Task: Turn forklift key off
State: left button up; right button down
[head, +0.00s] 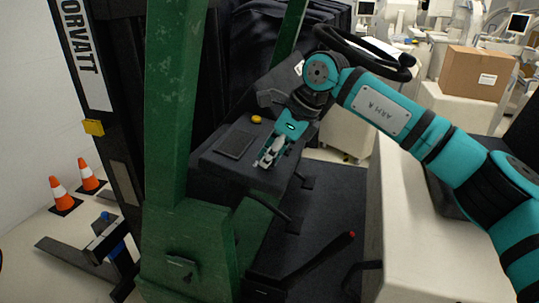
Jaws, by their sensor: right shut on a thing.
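The green and black forklift (178,95) fills the left and middle of the head view. Its dark console (213,160) carries a flat black panel and a yellow-orange button. My right gripper (268,160) reaches in from the right and points down at the console's right front part. Its fingers are shut on the forklift key, which is small and mostly hidden between the fingertips. The key's turned position cannot be made out. My left gripper is not in view.
The black steering wheel (388,68) is behind my right arm. A lever with a red tip (351,235) rises below the console. Orange cones (62,193) stand at left. A cardboard box (477,73) sits among white equipment at the back right.

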jog(key=c, duration=1.4)
grip_release()
jog(key=shift+c, duration=0.2)
jog(key=v, duration=1.2)
